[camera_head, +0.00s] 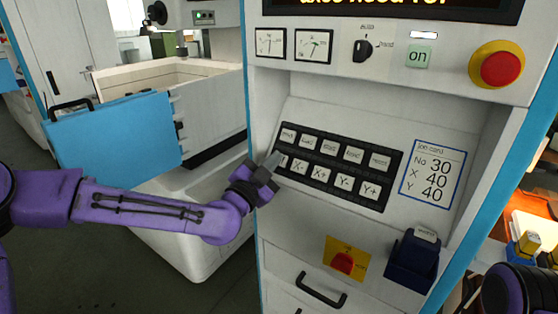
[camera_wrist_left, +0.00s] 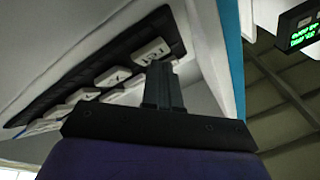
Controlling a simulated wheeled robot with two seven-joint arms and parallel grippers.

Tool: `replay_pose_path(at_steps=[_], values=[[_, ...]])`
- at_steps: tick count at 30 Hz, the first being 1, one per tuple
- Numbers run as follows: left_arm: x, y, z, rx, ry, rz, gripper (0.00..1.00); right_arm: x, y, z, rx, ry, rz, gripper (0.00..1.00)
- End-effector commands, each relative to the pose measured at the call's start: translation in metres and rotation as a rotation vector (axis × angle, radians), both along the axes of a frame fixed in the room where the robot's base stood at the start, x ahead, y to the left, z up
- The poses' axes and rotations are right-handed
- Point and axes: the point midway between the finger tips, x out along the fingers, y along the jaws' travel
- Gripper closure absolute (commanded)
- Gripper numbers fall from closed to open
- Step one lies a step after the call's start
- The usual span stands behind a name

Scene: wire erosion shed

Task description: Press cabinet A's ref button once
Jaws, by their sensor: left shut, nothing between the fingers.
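The cabinet (camera_head: 470,120) in front of me has a black keypad (camera_head: 395,163) with two rows of pale buttons. The bottom row's X-, X+, Y- and Y+ are readable; its leftmost button is partly hidden behind my left gripper (camera_head: 273,161). Most top-row labels are too small to read surely. My left gripper is shut and empty, its tips at the keypad's left end. In the left wrist view the closed fingers (camera_wrist_left: 161,85) reach up beside a pale end button (camera_wrist_left: 150,51), whose label may read ref. I cannot tell whether they touch it.
Above are an "on" button (camera_head: 419,57), a rotary knob (camera_head: 363,49) and a red emergency stop (camera_head: 501,69). A job card (camera_head: 433,174) is right of the keypad. Below are a red switch (camera_head: 343,262), a dark blue holder (camera_head: 411,262) and a drawer handle (camera_head: 321,291).

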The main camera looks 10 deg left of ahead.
Motion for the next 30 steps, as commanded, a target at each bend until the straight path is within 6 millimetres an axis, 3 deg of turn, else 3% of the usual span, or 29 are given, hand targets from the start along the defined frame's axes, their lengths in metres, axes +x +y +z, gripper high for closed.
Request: replay_pose_path(at_steps=[17,30], values=[[0.003,-0.001,-0.002,0.0,-0.001,0.001,1.0,0.0,0.0,-0.002,0.0,0.0,0.0,1.0],[-0.01,0.004,0.008,0.001,0.0,0.002,1.0,0.0,0.0,0.006,0.0,0.0,0.0,1.0]])
